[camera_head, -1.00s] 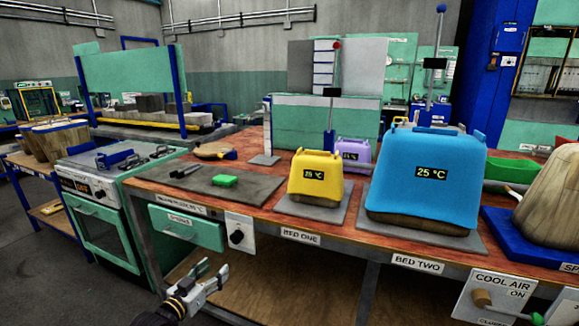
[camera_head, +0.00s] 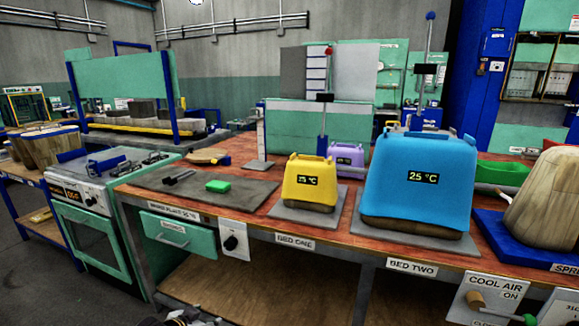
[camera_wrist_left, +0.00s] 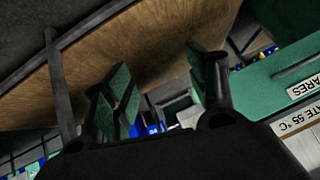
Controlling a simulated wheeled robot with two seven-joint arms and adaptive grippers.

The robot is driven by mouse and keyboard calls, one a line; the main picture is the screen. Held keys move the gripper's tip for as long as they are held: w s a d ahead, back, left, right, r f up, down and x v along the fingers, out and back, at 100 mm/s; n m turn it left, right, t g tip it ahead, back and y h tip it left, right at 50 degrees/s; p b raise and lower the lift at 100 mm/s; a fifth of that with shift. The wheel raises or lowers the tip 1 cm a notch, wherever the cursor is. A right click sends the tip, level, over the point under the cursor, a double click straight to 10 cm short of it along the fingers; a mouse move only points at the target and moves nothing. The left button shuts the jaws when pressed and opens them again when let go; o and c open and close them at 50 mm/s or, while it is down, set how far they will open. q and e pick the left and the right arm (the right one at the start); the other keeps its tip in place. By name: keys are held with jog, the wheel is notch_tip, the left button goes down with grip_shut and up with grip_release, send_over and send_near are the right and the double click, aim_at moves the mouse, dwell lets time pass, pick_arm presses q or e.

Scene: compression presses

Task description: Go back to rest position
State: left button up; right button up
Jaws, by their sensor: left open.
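My left gripper (camera_wrist_left: 165,95) shows in the left wrist view with its two green-padded fingers spread apart and nothing between them. It is below the front of the workbench, near the wooden lower shelf (camera_wrist_left: 150,45) and the green drawer (camera_wrist_left: 290,75). In the head view only a small part of my left arm shows at the bottom edge, and its fingers are out of that picture. My right gripper is in neither view.
The workbench (camera_head: 262,214) carries a yellow press (camera_head: 309,195), a blue press (camera_head: 415,205), a purple press (camera_head: 346,159) and a green block (camera_head: 217,186). An oven (camera_head: 98,240) stands at the left. The floor (camera_head: 40,285) in front is clear.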

pick_arm(q)
jog(key=s+d+f+n+g, duration=0.1)
jog(key=s+d+f, duration=0.2)
jog(key=s, duration=0.4)
jog(key=s+d+f+n+g, duration=0.1)
jog(key=s+d+f+g, duration=0.1)
jog(key=s, duration=0.5)
jog(key=s+d+f+g+h, duration=0.1)
jog(key=s+d+f, duration=0.3)
jog(key=s, duration=0.4)
jog(key=shift+d+f+n+g+p, duration=0.2)
jog(key=shift+f+n+g+p, duration=0.1)
jog(key=shift+n+p, duration=0.15)
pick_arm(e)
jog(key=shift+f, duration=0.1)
